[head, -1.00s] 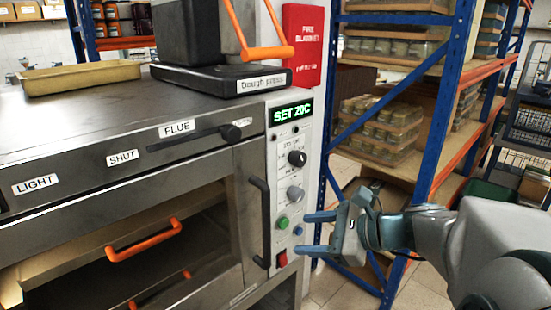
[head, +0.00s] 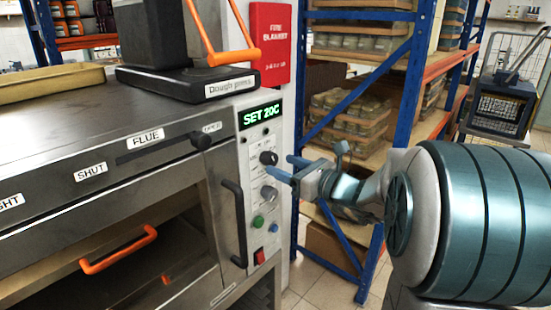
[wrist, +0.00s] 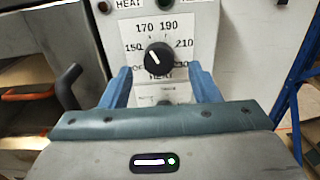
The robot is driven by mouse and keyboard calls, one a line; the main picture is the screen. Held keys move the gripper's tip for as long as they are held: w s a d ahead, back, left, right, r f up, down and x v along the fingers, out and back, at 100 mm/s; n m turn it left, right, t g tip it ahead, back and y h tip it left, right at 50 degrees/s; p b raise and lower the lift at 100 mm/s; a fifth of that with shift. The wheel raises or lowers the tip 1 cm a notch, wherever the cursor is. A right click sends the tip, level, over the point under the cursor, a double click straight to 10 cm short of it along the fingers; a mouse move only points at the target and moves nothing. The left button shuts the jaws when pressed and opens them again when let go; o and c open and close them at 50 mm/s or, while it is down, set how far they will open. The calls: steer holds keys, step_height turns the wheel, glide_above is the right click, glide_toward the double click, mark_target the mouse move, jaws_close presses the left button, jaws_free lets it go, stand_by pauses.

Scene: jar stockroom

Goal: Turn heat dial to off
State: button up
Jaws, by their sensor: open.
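The heat dial (wrist: 158,57) is a black knob with a white pointer line, on a white scale plate marked 150, 170, 190, 210 and 230. Its pointer slants to the upper left, near the 150–170 side. In the head view the dial (head: 268,158) sits on the oven's control panel below the green display (head: 260,116), which reads SET 20C. My gripper (head: 282,168) is open and empty, its blue fingers pointing at the panel close to the dial. In the wrist view the fingers (wrist: 165,85) stand to either side of and below the dial, not closed on it.
A grey knob (head: 269,194), a green button (head: 258,222), a blue button (head: 276,228) and a red switch (head: 259,257) lie below the dial. A black door handle (head: 235,222) stands out left of the panel. A blue-framed shelf rack (head: 398,95) is behind my arm.

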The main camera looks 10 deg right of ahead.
mark_target(274, 163)
steer(key=shift+x, duration=1.85)
steer(key=c, duration=1)
steer(key=shift+f+n+b, duration=0.15)
steer(key=shift+n+b, duration=0.15)
steer(key=shift+b, duration=0.15)
